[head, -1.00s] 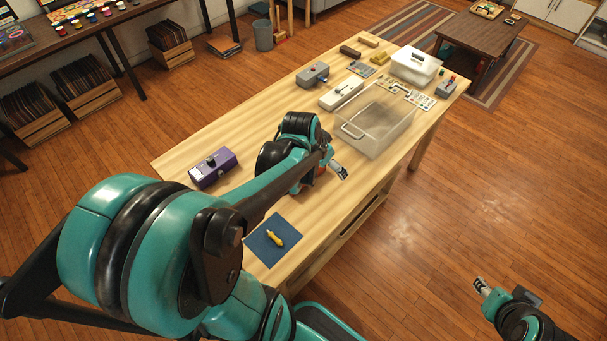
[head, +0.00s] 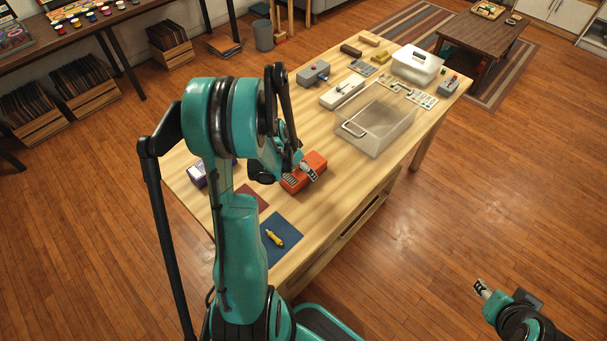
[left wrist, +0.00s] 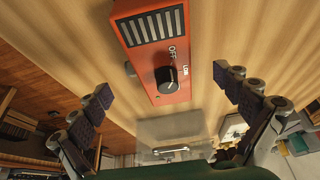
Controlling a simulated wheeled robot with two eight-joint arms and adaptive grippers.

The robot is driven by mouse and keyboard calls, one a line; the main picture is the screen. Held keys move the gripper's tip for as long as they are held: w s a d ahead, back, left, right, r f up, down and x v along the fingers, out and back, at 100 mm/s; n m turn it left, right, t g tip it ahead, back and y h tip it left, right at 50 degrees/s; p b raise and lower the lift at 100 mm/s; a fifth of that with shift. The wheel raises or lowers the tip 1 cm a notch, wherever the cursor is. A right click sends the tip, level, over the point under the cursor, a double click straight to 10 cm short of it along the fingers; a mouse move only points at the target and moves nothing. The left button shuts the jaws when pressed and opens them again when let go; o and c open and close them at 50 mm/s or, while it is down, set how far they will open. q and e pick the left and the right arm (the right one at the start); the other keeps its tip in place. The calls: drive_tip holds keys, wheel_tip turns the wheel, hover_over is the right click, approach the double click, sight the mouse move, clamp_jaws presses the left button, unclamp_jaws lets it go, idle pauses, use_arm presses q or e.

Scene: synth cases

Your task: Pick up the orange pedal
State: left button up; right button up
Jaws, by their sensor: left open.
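The orange pedal (head: 305,170) lies on the wooden table, near its front edge. In the left wrist view the pedal (left wrist: 152,45) shows a black knob, an OFF label and a dark striped grille. My left gripper (head: 311,173) is at the pedal in the head view, overlapping part of it. In the left wrist view the fingers of my left gripper (left wrist: 165,100) are spread wide, one on each side of the pedal and apart from it. My right gripper (head: 482,289) is over the floor at the lower right, away from the table; its jaws appear parted and empty.
A clear bin (head: 378,122) stands behind the pedal. A purple pedal (head: 197,174) is partly hidden by my left arm. A yellow screwdriver (head: 274,238) lies on a blue mat (head: 285,256). Grey and white pedals stand farther back.

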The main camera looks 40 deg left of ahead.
use_arm(q)
drive_tip(key=b+x, duration=0.1)
drive_tip(key=x, duration=0.3)
drive_tip(key=shift+w+d, duration=0.15)
drive_tip(key=shift+d, duration=0.05)
drive_tip(key=shift+c, duration=0.9)
drive_tip(key=c, duration=1.3)
drive_tip(key=shift+r, duration=0.2)
